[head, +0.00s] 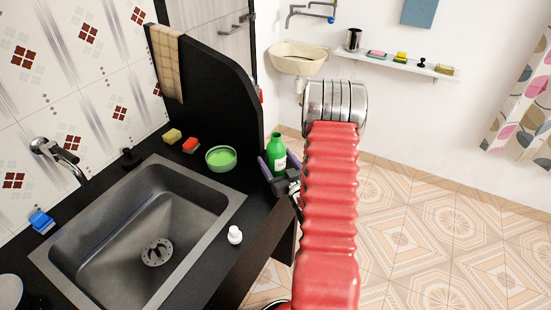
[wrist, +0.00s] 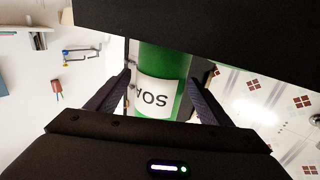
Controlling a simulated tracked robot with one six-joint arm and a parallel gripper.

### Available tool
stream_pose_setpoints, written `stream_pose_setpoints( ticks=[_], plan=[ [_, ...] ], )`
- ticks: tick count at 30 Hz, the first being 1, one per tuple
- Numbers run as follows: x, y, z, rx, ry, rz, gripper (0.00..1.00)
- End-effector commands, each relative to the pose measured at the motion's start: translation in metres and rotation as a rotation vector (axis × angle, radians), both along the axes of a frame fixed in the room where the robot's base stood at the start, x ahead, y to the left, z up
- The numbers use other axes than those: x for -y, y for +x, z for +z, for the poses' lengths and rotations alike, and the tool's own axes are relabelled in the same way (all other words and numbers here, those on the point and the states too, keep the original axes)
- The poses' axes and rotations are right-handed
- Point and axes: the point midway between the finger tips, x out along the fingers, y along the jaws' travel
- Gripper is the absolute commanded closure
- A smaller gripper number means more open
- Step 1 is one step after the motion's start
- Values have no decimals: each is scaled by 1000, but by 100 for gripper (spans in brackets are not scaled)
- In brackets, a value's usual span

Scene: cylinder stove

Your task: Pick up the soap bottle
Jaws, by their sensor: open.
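The soap bottle (head: 277,155) is green with a white label and stands upright on the black counter, near its right edge. In the wrist view the soap bottle (wrist: 165,70) shows upside down, with its "SOAP" label partly readable, and it lies between the two fingers. My gripper (head: 277,172) is open, with a finger on each side of the bottle; in the wrist view my gripper (wrist: 162,85) shows a gap beside the bottle, mainly on the left. I cannot tell whether the right finger touches it. The bottle's far end is hidden in the wrist view.
A black panel (head: 215,85) rises behind. The floor at right is clear.

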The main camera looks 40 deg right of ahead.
Motion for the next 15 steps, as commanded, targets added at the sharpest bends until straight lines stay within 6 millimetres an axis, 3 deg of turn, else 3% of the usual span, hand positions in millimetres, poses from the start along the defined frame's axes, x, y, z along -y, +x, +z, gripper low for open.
stream_pose_setpoints(
  ticks=[3,15],
  plan=[
    [0,0,0,0,0,0,28],
    [0,0,0,0,0,0,56]
  ],
)
